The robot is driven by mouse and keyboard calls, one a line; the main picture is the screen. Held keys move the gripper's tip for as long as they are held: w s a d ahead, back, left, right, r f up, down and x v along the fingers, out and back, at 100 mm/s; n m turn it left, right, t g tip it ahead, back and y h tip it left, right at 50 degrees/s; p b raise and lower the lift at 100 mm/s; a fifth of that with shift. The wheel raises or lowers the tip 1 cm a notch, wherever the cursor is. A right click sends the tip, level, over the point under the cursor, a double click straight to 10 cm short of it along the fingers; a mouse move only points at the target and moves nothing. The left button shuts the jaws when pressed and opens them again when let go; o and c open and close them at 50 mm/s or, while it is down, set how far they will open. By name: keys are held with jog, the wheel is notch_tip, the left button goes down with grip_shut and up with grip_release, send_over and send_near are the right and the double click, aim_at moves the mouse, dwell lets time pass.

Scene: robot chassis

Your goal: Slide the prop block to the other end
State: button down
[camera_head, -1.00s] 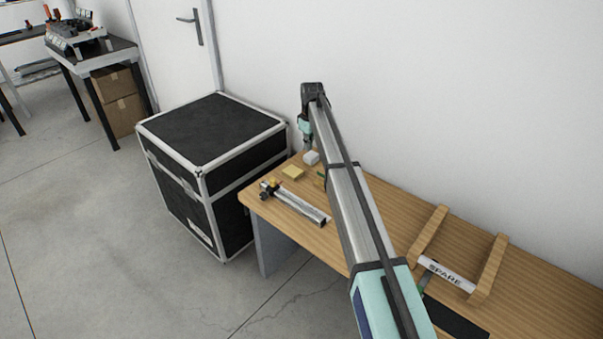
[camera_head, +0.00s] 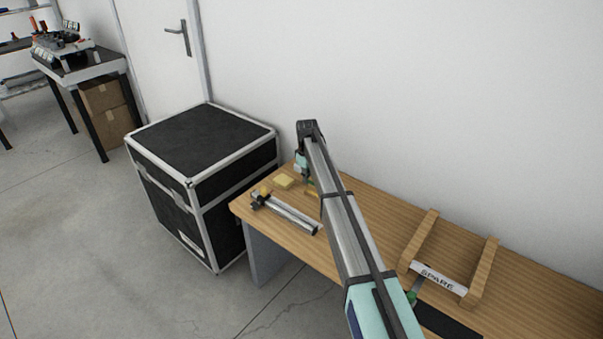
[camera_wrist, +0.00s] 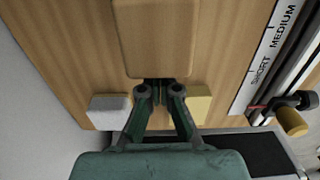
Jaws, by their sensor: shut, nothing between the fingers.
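My gripper (camera_wrist: 160,92) is shut and empty in the wrist view, its fingertips at the near edge of a plain wooden block (camera_wrist: 153,38). Whether they touch it cannot be told. This block is most likely the prop block. A white block (camera_wrist: 110,108) lies left of the fingers and a pale yellow block (camera_wrist: 200,106) lies right of them. In the head view the yellow block (camera_head: 284,181) is near the bench's far-left end, while my arm mostly hides the white block and the gripper tip.
A metal rail (camera_head: 288,214) with a yellow-knobbed clamp (camera_head: 262,194) lies along the bench's front edge; a strip reads SHORT and MEDIUM (camera_wrist: 272,45). A wooden holder with a SPARE bar (camera_head: 438,279) stands to the right. A black case (camera_head: 205,150) is beyond the bench's left end.

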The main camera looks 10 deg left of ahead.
jog(key=shift+s+d, duration=0.2)
jog(key=shift+d, duration=0.15)
jog(key=s+d+p, duration=0.1)
jog(key=d, duration=0.1)
jog(key=s+d, duration=0.2)
jog(key=d, duration=0.1)
jog(key=s+d+p, duration=0.1)
jog(key=s+d, duration=0.1)
jog(key=shift+d+r+p, duration=0.1)
jog(key=shift+d+p, duration=0.2)
jog(key=shift+p, duration=0.05)
jog(key=shift+d, duration=0.25)
jog(key=shift+w+a, duration=0.1)
jog(key=shift+a, duration=0.05)
